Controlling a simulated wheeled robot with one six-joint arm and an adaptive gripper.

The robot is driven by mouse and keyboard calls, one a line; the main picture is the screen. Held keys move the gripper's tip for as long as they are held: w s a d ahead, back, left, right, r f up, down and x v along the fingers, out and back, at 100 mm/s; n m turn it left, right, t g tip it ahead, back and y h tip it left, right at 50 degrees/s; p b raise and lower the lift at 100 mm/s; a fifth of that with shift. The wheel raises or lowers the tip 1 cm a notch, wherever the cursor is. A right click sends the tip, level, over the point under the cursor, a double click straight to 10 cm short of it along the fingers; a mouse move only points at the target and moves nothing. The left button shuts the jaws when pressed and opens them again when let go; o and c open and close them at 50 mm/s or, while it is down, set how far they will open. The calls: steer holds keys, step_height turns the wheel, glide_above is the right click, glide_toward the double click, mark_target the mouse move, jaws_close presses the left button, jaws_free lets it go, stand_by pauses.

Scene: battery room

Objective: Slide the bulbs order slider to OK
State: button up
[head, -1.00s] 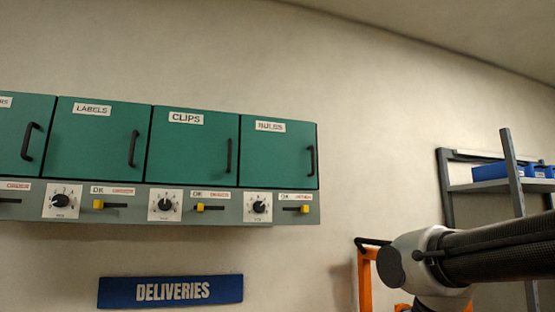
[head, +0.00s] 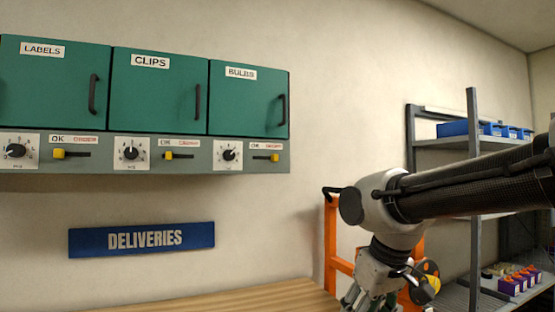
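The bulbs cabinet door (head: 247,100) is the rightmost of the green doors in the head view and is shut. Below it, on the grey panel strip, the bulbs slider's yellow knob (head: 275,158) sits at the right end of its short black slot. Its OK label is above the slot's left part, with a red-lettered label above the right part. My gripper (head: 370,303) is at the bottom edge, low and right of the slider and well apart from it. Its fingers are cut off by the frame, so its opening is hidden.
The clips slider (head: 170,156) and labels slider (head: 60,154) have knobs at the left. A bulbs dial (head: 229,154) is left of the bulbs slider. A wooden surface (head: 240,300) lies below the deliveries sign (head: 142,239). An orange frame (head: 331,245) and shelving (head: 474,200) stand right.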

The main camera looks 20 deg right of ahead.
steer(key=shift+s+d, duration=0.1)
steer(key=shift+d, duration=0.15)
steer(key=c, duration=0.3)
steer(key=d+m, duration=0.1)
steer(key=d+f+m, duration=0.1)
steer(key=shift+w+d+g, duration=0.2)
steer(key=shift+d+g, duration=0.2)
jaws_close()
steer(key=w+d+r+m+t+y, duration=0.1)
steer(key=w+d+r+m+t, duration=0.2)
steer(key=w, duration=0.4)
steer(key=w+d+r+m+t+y, duration=0.1)
steer(key=w+r+m, duration=0.25)
steer(key=w, duration=0.35)
steer(key=w+d+r+m+t+y, duration=0.1)
steer(key=w+d+r+m+t, duration=0.2)
steer(key=w, duration=0.4)
steer(key=w+r+m+t, duration=0.1)
steer(key=w+r+t, duration=0.1)
steer(key=w+r, duration=0.2)
steer(key=w+d+r+m+t+y, duration=0.1)
steer(key=w+r, duration=0.3)
steer(key=r, duration=0.7)
steer(key=w+r+m+t, duration=0.1)
steer(key=w+r+t, duration=0.3)
steer(key=r, duration=0.3)
steer(key=shift+w+d+r+m, duration=0.3)
steer(key=shift+d+r+m, duration=0.05)
